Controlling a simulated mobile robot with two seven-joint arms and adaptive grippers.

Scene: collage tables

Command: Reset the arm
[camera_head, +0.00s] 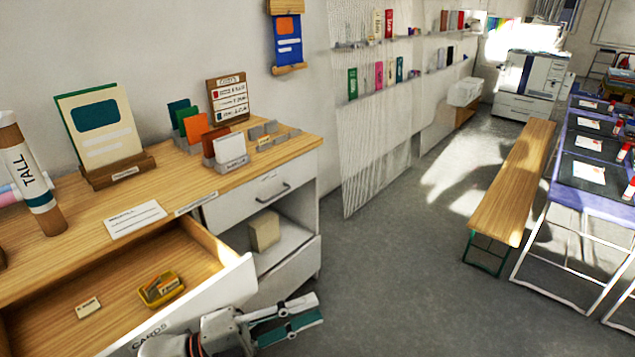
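My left gripper (289,321) is low in the head view, in front of the white cabinet and just right of the open drawer's front. Its two teal-tipped fingers point right. They look spread a little apart, with nothing visible between them. Part of my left arm shows at the bottom edge. My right gripper is not in view. The open drawer (120,300) has a white front lettered "CARDS". Inside it lie a small yellow tin (161,289) with cards in it and a small label card (88,307).
The wooden counter (150,205) holds card stands, a tall roll and a sign. A wooden bench (515,185), collage tables (580,190) and a copier (530,80) stand to the right and back. The grey floor (400,260) between cabinet and bench is clear.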

